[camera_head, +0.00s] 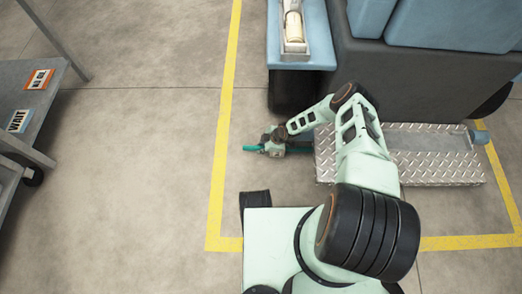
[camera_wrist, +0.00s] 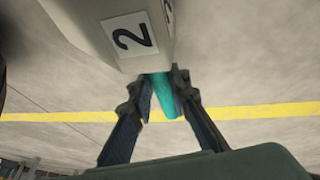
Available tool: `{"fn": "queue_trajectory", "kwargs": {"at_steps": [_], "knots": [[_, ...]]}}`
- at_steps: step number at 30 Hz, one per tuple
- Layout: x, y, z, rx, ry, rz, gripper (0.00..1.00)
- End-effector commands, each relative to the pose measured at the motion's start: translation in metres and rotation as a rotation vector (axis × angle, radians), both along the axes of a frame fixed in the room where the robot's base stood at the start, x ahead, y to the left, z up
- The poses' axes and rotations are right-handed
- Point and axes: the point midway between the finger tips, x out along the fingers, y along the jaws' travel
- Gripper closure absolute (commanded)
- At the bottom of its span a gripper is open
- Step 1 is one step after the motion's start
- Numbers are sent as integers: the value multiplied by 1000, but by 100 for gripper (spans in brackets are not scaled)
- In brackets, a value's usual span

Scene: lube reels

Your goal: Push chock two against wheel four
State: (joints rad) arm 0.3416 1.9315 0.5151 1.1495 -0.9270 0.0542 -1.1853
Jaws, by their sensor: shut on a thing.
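Chock two (camera_wrist: 125,35) is a pale block with a "2" label, at the top of the wrist view. A teal handle (camera_wrist: 158,95) shows below it, between the fingers of my gripper (camera_wrist: 160,85), which is shut on that handle. In the head view my gripper (camera_head: 264,146) is low over the floor, with teal (camera_head: 253,148) showing at its left. The chock's body cannot be made out there. A dark wheel (camera_head: 293,95) shows under the blue vehicle, above my gripper in the picture. Its number is not visible, and any contact with the chock cannot be seen.
A diamond-plate step (camera_head: 430,170) lies right of my gripper. A yellow floor line (camera_head: 222,140) runs to its left. A dark ribbed object (camera_head: 254,198) lies beside my base. A grey cart with signs (camera_head: 35,90) stands far left; the floor between is clear.

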Motion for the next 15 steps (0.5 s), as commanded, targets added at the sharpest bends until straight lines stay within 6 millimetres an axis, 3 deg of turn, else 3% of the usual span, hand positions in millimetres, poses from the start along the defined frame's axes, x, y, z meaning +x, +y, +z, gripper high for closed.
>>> {"fn": "queue_trajectory", "kwargs": {"at_steps": [12, 13, 15], "knots": [[4, -1, 1, 0, -2, 0, 100], [4, -1, 1, 0, -2, 0, 82], [4, -1, 1, 0, -2, -1, 74]]}}
